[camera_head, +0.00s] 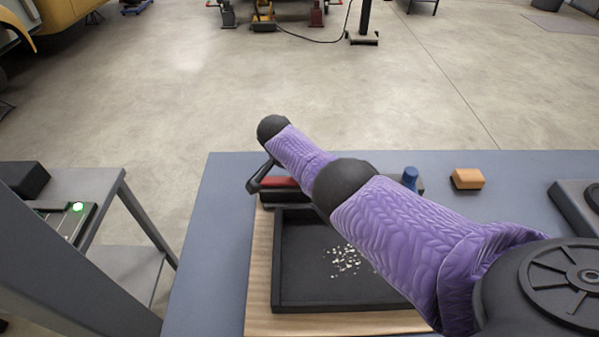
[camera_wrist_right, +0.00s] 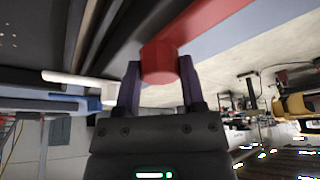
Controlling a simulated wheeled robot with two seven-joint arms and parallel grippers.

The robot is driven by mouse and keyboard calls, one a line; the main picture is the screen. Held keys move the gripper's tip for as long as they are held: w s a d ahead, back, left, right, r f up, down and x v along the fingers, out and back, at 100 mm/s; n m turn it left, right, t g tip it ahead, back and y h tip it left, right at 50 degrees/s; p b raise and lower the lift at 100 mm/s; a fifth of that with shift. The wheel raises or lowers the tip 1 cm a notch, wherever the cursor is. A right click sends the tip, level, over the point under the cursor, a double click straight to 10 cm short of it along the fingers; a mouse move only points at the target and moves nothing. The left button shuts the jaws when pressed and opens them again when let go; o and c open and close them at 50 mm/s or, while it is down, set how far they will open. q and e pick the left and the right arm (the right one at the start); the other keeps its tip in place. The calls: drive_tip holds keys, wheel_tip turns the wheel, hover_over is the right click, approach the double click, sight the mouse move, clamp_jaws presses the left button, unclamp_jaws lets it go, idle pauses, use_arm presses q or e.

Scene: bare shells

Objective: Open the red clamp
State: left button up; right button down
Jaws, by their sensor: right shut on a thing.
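The red clamp (camera_head: 283,183) shows as a red and black strip at the back edge of the black tray, mostly hidden behind my purple right arm. A dark bar slants up at its left end; I cannot tell whether it belongs to the clamp. In the right wrist view the clamp's red handle (camera_wrist_right: 205,30) runs to the upper right, with its blunt end between the fingers of my right gripper (camera_wrist_right: 160,78). That gripper is shut on it. In the head view my arm hides the right gripper's fingers. My left gripper is not in view.
The black tray (camera_head: 288,299) holds pale fragments and lies on a wooden board (camera_head: 258,285) on the grey-blue table (camera_head: 215,235). A blue-topped object (camera_head: 410,176), an orange block (camera_head: 466,179) and a dark box (camera_head: 570,205) stand to the right. A side table (camera_head: 95,183) is at left.

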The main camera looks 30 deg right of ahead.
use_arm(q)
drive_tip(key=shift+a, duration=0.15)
use_arm(e)
drive_tip(key=shift+c, duration=0.9)
unclamp_jaws()
use_arm(q)
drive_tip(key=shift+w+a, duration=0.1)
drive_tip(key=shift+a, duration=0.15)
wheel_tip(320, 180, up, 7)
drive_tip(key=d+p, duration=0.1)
drive_tip(key=p, duration=0.6)
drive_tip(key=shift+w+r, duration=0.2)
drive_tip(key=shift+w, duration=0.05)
use_arm(e)
drive_tip(key=v, duration=0.9)
drive_tip(key=shift+r, duration=0.45)
drive_tip(key=shift+a, duration=0.1)
